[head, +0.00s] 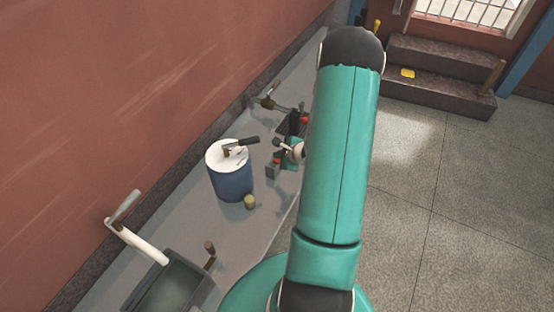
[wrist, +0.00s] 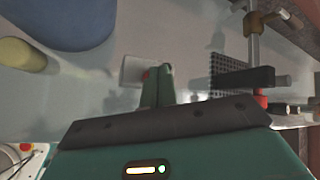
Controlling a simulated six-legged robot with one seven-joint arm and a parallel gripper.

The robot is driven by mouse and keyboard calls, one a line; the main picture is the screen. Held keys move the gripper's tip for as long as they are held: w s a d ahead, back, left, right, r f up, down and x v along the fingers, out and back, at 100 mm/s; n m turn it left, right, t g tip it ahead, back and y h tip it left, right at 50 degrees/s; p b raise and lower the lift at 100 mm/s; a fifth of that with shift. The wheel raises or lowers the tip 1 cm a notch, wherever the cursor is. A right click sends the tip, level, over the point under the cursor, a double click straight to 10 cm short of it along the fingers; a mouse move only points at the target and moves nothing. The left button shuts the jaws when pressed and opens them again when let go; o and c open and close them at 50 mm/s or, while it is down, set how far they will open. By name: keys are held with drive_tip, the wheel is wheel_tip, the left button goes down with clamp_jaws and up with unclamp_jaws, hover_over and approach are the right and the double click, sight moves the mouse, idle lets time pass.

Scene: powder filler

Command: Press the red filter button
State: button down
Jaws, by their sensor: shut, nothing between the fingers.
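A small grey box (head: 272,170) sits on the counter, right of the blue drum, with a red button (head: 277,161) on it. In the wrist view the pale box (wrist: 131,72) is just left of my fingertips, and a sliver of the red button (wrist: 146,75) shows beside them. My fingers hide part of the box. My gripper (wrist: 158,72) is shut and empty, its green fingers close to the button; I cannot tell whether they touch it. In the head view my arm partly hides the gripper.
A blue drum (head: 231,180) with a white lid stands left of the box, and a yellowish cylinder (head: 249,202) stands in front of it. A dark grate (wrist: 228,70) and a tap-like fitting (wrist: 255,50) lie to the right in the wrist view. A sink (head: 172,288) is nearer.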

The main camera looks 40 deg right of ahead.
wheel_tip(320, 180, up, 6)
idle(0.6)
